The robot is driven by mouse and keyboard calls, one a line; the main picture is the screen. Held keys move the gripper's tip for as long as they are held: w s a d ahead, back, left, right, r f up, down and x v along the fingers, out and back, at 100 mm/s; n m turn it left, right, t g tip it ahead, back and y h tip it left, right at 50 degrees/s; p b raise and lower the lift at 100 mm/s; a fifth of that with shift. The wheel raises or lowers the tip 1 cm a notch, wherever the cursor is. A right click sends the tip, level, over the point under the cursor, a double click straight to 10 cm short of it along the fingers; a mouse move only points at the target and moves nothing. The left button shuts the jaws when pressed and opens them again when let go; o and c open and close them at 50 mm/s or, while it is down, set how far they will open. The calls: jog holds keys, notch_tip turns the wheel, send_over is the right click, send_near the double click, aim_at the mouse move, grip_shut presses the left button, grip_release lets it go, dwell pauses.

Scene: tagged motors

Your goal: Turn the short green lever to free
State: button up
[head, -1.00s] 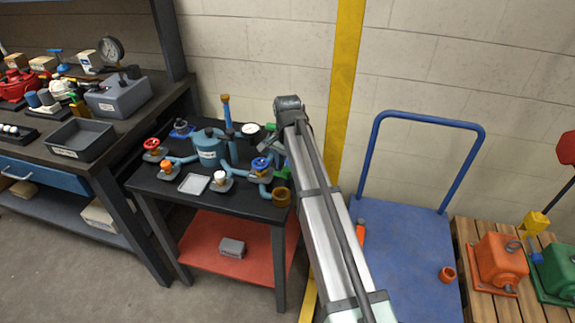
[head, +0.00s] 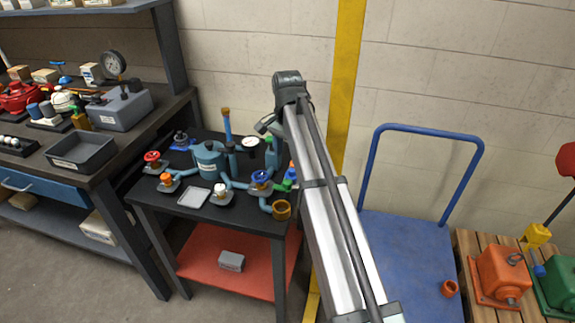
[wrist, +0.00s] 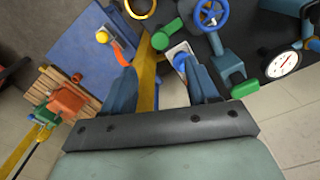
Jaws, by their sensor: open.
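My gripper (wrist: 158,70) is open in the wrist view, its two dark blue fingers wide apart with nothing held. A green lever (wrist: 165,36) lies beyond the fingertips, beside a white plate with a blue knob (wrist: 180,61). A second green handle (wrist: 243,88) is right of the right finger. I cannot tell from its size alone which is the short one. In the head view, a green part (head: 291,172) shows at the black table's right edge, partly hidden by my arm. My gripper (head: 265,124) is above the back right of that table. No free marking is readable.
The black table (head: 150,190) carries a blue tank (head: 208,160), pipes, a blue handwheel (head: 260,178), an orange-brown ring (head: 281,210) and a gauge (head: 250,142). A yellow post (head: 345,90) and wall are behind. A blue cart (head: 405,245) stands at right, a workbench (head: 75,180) at left.

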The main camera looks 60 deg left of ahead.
jog(key=shift+r, duration=1.75)
jog(key=w+d+f+m+g, duration=0.1)
jog(key=w+d+f, duration=0.6)
jog(key=d+f, duration=0.45)
jog(key=w+d+f+h, duration=0.1)
jog(key=w+d+f, duration=0.6)
jog(key=d+f, duration=0.45)
jog(key=w+d+f+m+g, duration=0.1)
jog(key=w+d+f, duration=0.6)
jog(key=d+f, duration=0.4)
jog(key=s+d+f+g, duration=0.1)
jog(key=s+d+f, duration=0.2)
jog(key=d+f, duration=0.6)
jog(key=s+d+f+m+g, duration=0.1)
jog(key=s+d+f, duration=0.3)
jog(key=d, duration=0.8)
jog(key=s+d+f+g, duration=0.1)
jog(key=s+d+f, duration=0.1)
jog(key=d+f, duration=0.75)
jog(key=s+d+f+g, duration=0.1)
jog(key=s+d+f, duration=0.1)
jog(key=s+d, duration=0.5)
jog(key=s+d+f+m+y, duration=0.1)
jog(key=s+d+f, duration=0.1)
jog(key=s+d, duration=0.6)
jog(key=s, duration=0.4)
jog(key=shift+d+g, duration=0.2)
jog(key=shift+g, duration=0.2)
